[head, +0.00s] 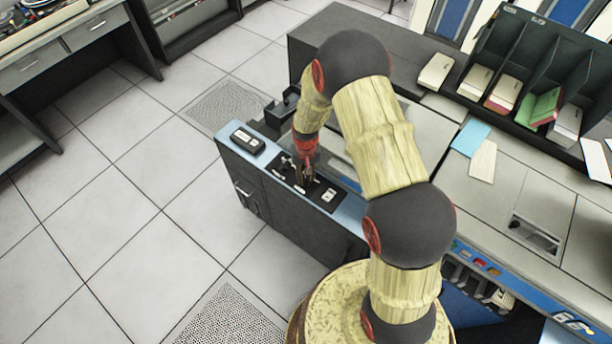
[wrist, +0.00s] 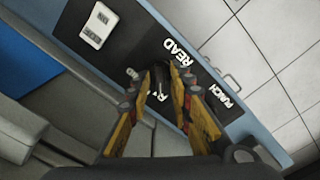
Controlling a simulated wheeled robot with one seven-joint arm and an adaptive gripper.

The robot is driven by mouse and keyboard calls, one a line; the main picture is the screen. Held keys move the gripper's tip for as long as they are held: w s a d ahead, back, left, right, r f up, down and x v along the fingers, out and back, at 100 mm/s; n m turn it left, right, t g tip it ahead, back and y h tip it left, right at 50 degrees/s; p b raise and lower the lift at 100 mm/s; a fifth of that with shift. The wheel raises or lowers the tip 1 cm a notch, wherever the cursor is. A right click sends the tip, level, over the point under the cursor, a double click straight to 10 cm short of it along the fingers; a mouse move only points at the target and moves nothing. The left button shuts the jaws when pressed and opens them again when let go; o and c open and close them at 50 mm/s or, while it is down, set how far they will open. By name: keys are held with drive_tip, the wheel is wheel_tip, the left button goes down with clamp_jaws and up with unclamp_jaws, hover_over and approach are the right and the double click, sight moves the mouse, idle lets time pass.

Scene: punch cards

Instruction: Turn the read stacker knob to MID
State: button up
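The black control panel (head: 312,187) lies on top of the blue-edged machine end, with my gripper (head: 303,178) pointing down over it. In the wrist view, the white READ label (wrist: 179,52) and PUNCH label (wrist: 226,95) are on the panel. My gripper (wrist: 158,82) has its yellow fingers apart, just below the READ label. A dark shape that looks like the read stacker knob (wrist: 159,76) lies between the fingertips. Small white lettering shows there, partly hidden. I cannot tell whether the fingers touch the knob, nor which way it points.
A white plate (wrist: 98,25) sits on the panel. A dark box with a white face (head: 247,140) stands at the panel's far left end. A card rack (head: 535,72) stands at the back right. Blue and white cards (head: 471,138) lie on the machine top. Floor to the left is clear.

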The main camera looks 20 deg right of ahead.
clamp_jaws()
idle(0.5)
drive_tip(key=m, duration=0.3)
drive_tip(key=shift+m, duration=0.4)
drive_tip(key=m, duration=0.4)
drive_tip(key=shift+m, duration=0.3)
drive_tip(key=m, duration=0.4)
drive_tip(key=shift+m, duration=0.3)
drive_tip(key=m, duration=0.4)
drive_tip(key=shift+m, duration=0.3)
